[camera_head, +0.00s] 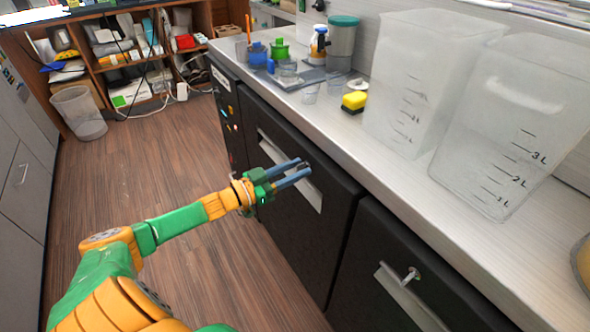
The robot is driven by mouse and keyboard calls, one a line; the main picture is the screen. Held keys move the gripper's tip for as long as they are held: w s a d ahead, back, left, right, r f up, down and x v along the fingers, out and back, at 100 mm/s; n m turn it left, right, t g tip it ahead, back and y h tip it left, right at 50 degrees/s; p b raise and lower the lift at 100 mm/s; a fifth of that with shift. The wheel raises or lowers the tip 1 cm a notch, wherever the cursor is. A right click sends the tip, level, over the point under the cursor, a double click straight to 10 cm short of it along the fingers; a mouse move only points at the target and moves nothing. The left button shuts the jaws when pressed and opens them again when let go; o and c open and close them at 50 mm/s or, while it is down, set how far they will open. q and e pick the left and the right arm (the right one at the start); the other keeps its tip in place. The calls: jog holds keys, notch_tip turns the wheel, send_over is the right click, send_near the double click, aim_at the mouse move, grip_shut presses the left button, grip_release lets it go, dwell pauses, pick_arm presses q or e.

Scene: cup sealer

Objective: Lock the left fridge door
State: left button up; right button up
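The left fridge door (325,234) is a dark panel under the counter and looks closed. It has a pale recessed handle (313,196). My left gripper (303,166) is at the upper part of this door, in front of the handle's upper right end. Its two blue-grey fingers point at the door with a narrow gap between them. A small dark piece shows between the fingertips, and I cannot tell whether they grip it. The left door's lock is hidden or too small to make out there. My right gripper is not in view.
The right fridge door (365,275) has a key in its lock (412,275). The wooden floor (150,170) left of the fridge is clear.

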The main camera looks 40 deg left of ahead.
pick_arm(q)
grip_shut()
jog(key=m, duration=0.3)
jog(key=shift+f, duration=0.1)
jog(key=m, duration=0.3)
jog(key=shift+m+p, duration=0.35)
jog(key=shift+m, duration=0.05)
jog(key=m+b, duration=0.1)
jog(key=m, duration=0.9)
jog(key=shift+d+f+m, duration=0.1)
jog(key=shift+f+m, duration=0.05)
jog(key=shift+m, duration=0.25)
jog(key=shift+b, duration=0.3)
